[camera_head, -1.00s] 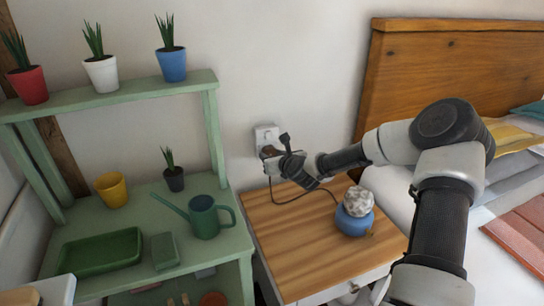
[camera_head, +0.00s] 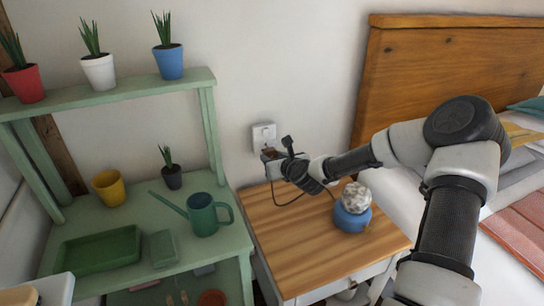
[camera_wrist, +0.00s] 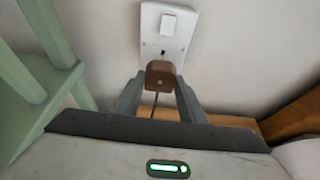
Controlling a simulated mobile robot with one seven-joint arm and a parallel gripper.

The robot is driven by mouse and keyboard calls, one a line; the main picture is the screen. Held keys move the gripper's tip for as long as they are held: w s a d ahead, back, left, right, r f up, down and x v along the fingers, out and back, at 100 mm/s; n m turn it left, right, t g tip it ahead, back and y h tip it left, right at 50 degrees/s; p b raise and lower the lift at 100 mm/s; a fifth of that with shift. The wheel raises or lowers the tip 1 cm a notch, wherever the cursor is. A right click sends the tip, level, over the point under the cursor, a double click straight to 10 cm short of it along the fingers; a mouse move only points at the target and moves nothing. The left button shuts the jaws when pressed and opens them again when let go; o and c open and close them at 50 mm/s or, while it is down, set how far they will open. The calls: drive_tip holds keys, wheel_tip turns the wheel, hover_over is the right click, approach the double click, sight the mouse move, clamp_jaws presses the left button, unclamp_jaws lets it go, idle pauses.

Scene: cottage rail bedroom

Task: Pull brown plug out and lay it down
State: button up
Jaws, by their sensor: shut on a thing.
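The brown plug (camera_wrist: 160,75) sits between the two fingers of my gripper (camera_wrist: 158,88) in the wrist view, and my gripper is shut on it. The white wall socket (camera_wrist: 167,38) shows just beyond the plug, with its switch and dark pin holes uncovered. The plug looks clear of the socket. In the head view, the plug (camera_head: 270,153) is a small brown patch at my gripper (camera_head: 274,160), just below the socket (camera_head: 264,136). The dark cord (camera_head: 274,196) hangs from the plug over the wooden nightstand top (camera_head: 310,250).
A blue lamp-like object with a pale, knobbly top (camera_head: 353,210) stands on the nightstand's right side. The nightstand's front and middle are bare. A green shelf (camera_head: 215,262) with a watering can (camera_head: 203,215) stands at left. The bed's headboard (camera_head: 450,70) is at right.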

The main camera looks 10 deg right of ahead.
drive_tip(key=shift+s+d, duration=0.2)
drive_tip(key=shift+s, duration=1)
